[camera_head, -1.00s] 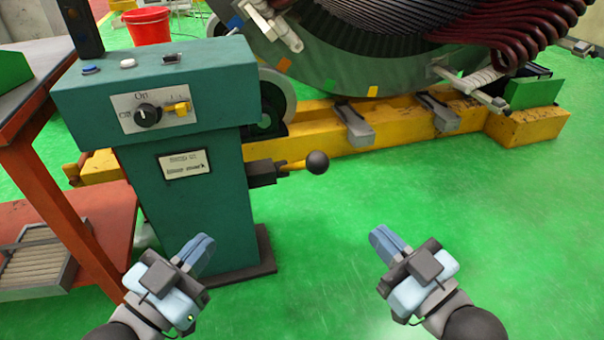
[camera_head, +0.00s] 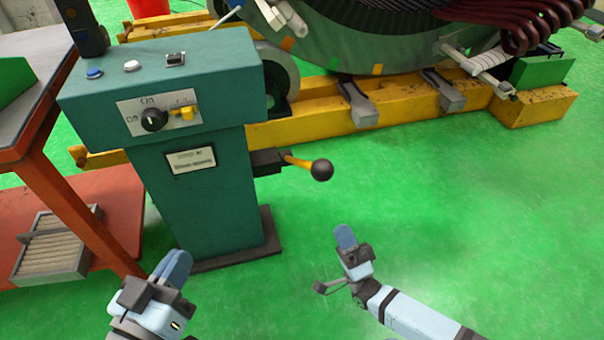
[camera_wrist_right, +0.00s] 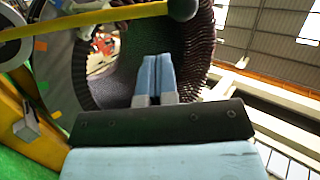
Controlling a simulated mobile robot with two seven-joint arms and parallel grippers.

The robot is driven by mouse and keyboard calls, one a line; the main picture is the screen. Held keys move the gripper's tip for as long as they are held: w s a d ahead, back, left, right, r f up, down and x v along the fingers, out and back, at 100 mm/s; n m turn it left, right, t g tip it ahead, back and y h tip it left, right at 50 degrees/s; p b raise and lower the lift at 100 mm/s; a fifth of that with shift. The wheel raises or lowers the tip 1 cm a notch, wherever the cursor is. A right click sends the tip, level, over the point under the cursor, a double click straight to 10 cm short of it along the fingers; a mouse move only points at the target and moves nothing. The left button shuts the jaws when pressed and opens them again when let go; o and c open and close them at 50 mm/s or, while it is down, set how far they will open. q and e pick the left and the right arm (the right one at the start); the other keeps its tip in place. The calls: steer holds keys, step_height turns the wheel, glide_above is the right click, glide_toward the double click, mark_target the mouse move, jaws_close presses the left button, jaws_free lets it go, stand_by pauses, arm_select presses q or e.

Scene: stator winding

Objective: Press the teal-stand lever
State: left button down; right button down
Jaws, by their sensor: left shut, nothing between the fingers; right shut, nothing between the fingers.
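The teal stand (camera_head: 195,195) stands at the left in the head view, with a knob and buttons on its top box. Its lever (camera_head: 300,162) sticks out to the right from a dark block, yellow with a black ball (camera_head: 322,170) at the end. In the right wrist view the yellow lever (camera_wrist_right: 85,20) crosses the top, its ball (camera_wrist_right: 183,8) cut by the edge. My right gripper (camera_head: 345,237) is shut and empty, below and slightly right of the ball, apart from it. Its closed blue fingers (camera_wrist_right: 155,78) show in the wrist view. My left gripper (camera_head: 177,265) is shut and empty before the stand's base.
A large stator (camera_head: 390,35) rests behind on a yellow frame (camera_head: 310,115). An orange-red table (camera_head: 55,190) stands at the left, with a slatted tray (camera_head: 55,248) on its lower shelf. The green floor right of the stand is clear.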

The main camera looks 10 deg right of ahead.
arm_select(q)
steer(key=shift+w+a, duration=0.2)
arm_select(e)
steer(key=shift+f+m, duration=0.5)
steer(key=shift+f, duration=0.35)
steer(key=shift+d, duration=0.1)
